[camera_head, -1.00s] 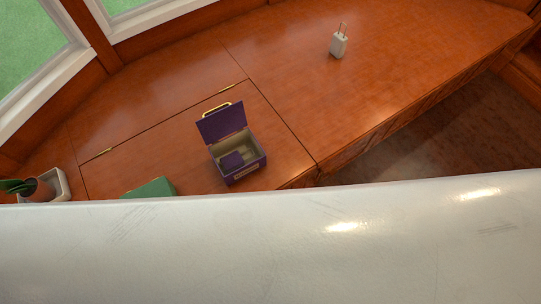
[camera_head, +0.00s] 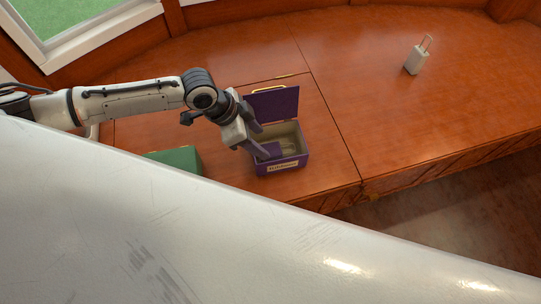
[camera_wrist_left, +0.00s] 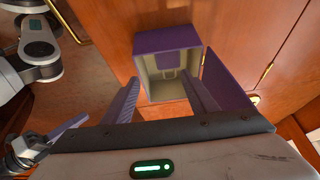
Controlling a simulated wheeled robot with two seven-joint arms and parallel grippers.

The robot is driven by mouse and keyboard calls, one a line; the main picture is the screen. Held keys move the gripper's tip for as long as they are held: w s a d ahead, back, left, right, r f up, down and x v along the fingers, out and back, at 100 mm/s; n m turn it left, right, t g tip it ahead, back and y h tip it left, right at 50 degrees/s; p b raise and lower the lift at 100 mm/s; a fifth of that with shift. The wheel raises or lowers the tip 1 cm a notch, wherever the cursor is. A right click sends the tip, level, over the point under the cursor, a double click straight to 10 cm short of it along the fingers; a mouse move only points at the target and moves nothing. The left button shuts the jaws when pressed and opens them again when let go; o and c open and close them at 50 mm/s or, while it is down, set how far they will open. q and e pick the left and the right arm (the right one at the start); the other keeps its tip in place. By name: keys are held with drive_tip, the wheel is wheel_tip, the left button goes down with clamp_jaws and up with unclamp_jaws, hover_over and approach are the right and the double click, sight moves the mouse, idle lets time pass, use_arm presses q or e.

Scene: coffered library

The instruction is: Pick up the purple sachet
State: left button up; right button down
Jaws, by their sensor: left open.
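The box's raised lid (camera_head: 274,103) stands at its back. A green box (camera_head: 178,159) is to the left, below my left arm. A small white tagged object (camera_head: 416,60) stands far right. The wooden desktop (camera_head: 335,75) between is clear.

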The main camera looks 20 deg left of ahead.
sight(268, 150)
use_arm(q)
drive_tip(key=shift+w+a+f, duration=0.15)
drive_tip(key=shift+a, duration=0.4)
drive_tip(key=shift+w+a+f, duration=0.1)
drive_tip(key=shift+w+a, duration=0.05)
drive_tip(key=shift+a, duration=0.4)
drive_tip(key=b+x, duration=0.1)
drive_tip(key=x, duration=0.2)
drive_tip(key=shift+f, duration=0.3)
drive_tip(key=b+x, duration=0.1)
drive_tip(key=x, duration=0.5)
drive_tip(key=shift+w, duration=0.15)
drive_tip(key=c, duration=0.8)
